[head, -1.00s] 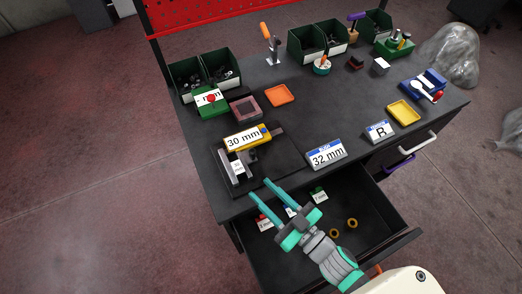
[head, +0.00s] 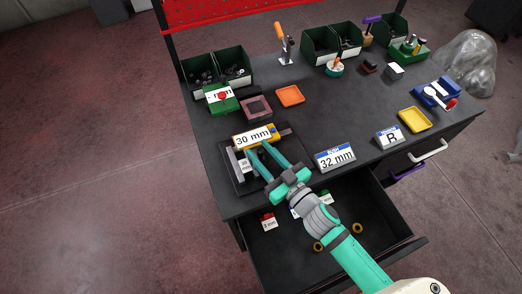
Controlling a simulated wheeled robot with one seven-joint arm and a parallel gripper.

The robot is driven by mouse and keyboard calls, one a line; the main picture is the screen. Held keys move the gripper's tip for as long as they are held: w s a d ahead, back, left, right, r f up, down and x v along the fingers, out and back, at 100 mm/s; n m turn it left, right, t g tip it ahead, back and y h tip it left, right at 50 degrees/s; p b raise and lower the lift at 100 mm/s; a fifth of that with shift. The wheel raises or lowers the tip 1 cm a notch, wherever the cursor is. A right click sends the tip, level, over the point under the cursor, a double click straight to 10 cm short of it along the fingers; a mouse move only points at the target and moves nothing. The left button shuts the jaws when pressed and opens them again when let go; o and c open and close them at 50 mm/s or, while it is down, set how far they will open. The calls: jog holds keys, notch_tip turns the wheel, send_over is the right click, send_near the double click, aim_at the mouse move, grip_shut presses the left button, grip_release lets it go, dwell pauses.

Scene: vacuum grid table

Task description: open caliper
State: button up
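The caliper (head: 270,132) lies on a dark tray (head: 231,181) at the table's front left. It has a yellow body with a white "30 mm" label and grey jaw parts (head: 236,163) at its left end. A small white tag sits by the jaws. My gripper (head: 257,152) is open, its two teal fingers apart and reaching over the tray to the near side of the yellow body. The fingers hide part of the jaw area and the tray. I cannot tell whether the fingertips touch the caliper.
A "32 mm" sign (head: 336,158) stands right of the tray, with an "R" sign (head: 389,138) and a yellow tray (head: 414,119) beyond. An open drawer (head: 285,248) below the arm holds rings and small tags. Green bins (head: 216,73) line the back.

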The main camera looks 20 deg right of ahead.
jog(key=shift+w, duration=0.3)
grip_shut()
jog(key=shift+d, duration=1.7)
grip_release()
jog(key=shift+w, duration=0.2)
jog(key=shift+s+d, duration=0.15)
jog(key=shift+s, duration=0.4)
jog(key=v, duration=0.9)
jog(key=shift+s+d, duration=0.25)
jog(key=shift+s, duration=0.1)
